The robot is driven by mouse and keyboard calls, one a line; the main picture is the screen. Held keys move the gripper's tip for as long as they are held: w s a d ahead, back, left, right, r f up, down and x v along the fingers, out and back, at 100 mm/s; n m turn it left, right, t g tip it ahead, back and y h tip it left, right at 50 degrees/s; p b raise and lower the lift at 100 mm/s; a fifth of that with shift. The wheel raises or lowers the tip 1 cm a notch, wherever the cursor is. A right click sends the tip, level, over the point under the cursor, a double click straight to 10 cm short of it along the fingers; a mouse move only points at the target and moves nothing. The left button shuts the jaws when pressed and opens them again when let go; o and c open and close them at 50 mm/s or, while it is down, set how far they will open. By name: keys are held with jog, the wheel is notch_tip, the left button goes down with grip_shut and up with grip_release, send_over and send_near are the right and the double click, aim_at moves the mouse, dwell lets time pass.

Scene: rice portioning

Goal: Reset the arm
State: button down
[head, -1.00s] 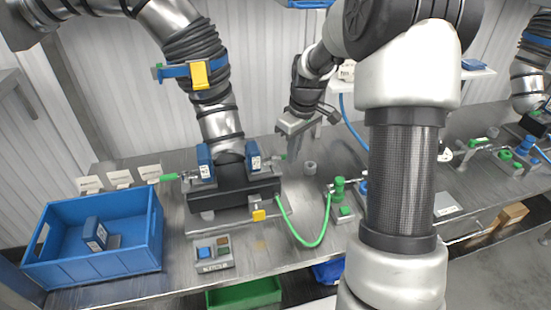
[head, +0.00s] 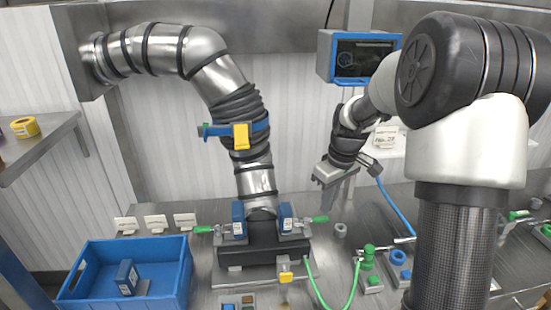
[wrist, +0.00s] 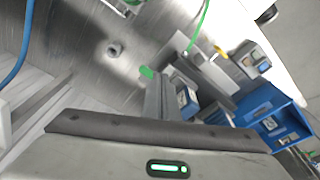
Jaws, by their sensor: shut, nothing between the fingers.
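My gripper (head: 327,204) hangs at the end of my arm, above the back of the steel bench (head: 372,212). It is to the right of the black fixture block (head: 262,257) under the large ribbed metal duct. Its short fingers point down, are shut and hold nothing. It is apart from the bench and fixture. In the wrist view the gripper's dark edge and a lit green indicator fill the bottom, with bench, green hose and blue bin beyond.
A blue bin (head: 125,255) with a blue-and-grey part in it stands at left. Green-handled clamps (head: 238,224) flank the duct. A small grey ring (head: 340,230), a green valve (head: 368,258) and a green hose (head: 352,287) are right of the fixture.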

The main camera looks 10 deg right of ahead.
jog(key=s+a+r+m+t+h, duration=0.1)
jog(key=s+a+r+m+t, duration=0.3)
jog(key=s+r, duration=0.8)
jog(key=s+a+r+m, duration=0.1)
jog(key=s+a, duration=0.1)
jog(key=s, duration=0.5)
jog(key=s+a+r+m, duration=0.1)
jog(key=s+r, duration=0.1)
jog(key=s, duration=0.5)
jog(key=shift+a, duration=0.35)
